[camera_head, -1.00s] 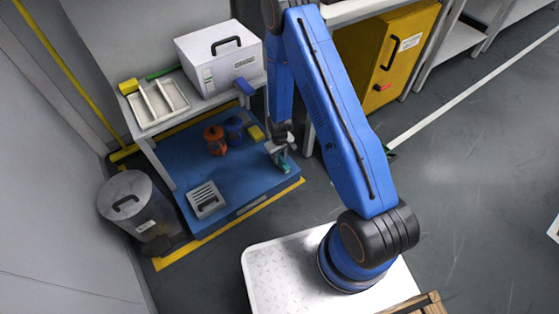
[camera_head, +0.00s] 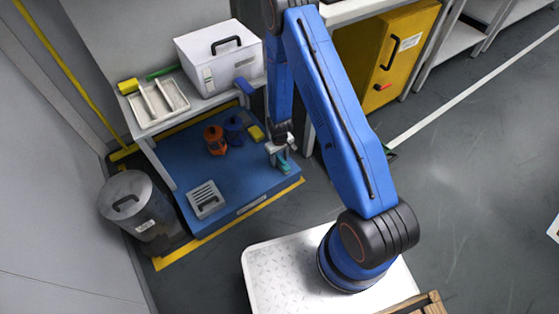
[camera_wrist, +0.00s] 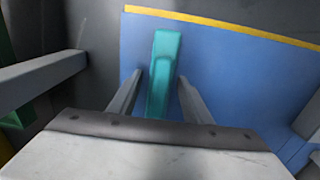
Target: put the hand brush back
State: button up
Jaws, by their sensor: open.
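A teal bar-shaped thing, which looks like the handle of the hand brush (camera_wrist: 164,72), lies on the blue platform (camera_wrist: 225,72) near its yellow-edged border. It also shows in the head view (camera_head: 284,166) at the platform's right end, partly covered by my gripper (camera_head: 279,153). In the wrist view, the two fingers of my gripper (camera_wrist: 160,98) stand apart, one on each side of the teal handle. Contact cannot be told. The handle's near end and any bristles are hidden behind the gripper body.
An orange container (camera_head: 214,139), a blue one (camera_head: 234,130) and a grey slotted block (camera_head: 205,198) stand on the platform. Above is a shelf with a white tray (camera_head: 178,94) and a white case (camera_head: 218,60). A grey bin (camera_head: 132,212) stands left. A yellow cabinet (camera_head: 382,62) is right.

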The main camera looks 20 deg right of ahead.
notch_tip(320, 180, up, 12)
jog(key=r, duration=0.1)
notch_tip(320, 180, up, 15)
jog(key=t, duration=0.1)
send_over(280, 157)
jog(key=d, duration=0.1)
jog(key=s+d+r+m, duration=0.1)
jog(key=s+r, duration=0.2)
jog(key=r, duration=0.3)
jog(key=s+d+r+t, duration=0.1)
jog(key=s+r, duration=0.1)
jog(key=r, duration=0.4)
jog(key=s+d+r+m, duration=0.1)
jog(key=s+r, duration=0.2)
jog(key=r, duration=0.2)
jog(key=s+d+r+t, duration=0.1)
jog(key=s+r, duration=0.7)
jog(key=s, duration=0.4)
jog(key=s+d+r+m+t, duration=0.1)
jog(key=s+r, duration=0.8)
jog(key=s, duration=0.4)
jog(key=shift+s+d+m+t, duration=0.25)
jog(key=shift+d+m+t, duration=0.05)
jog(key=shift+d+t, duration=0.1)
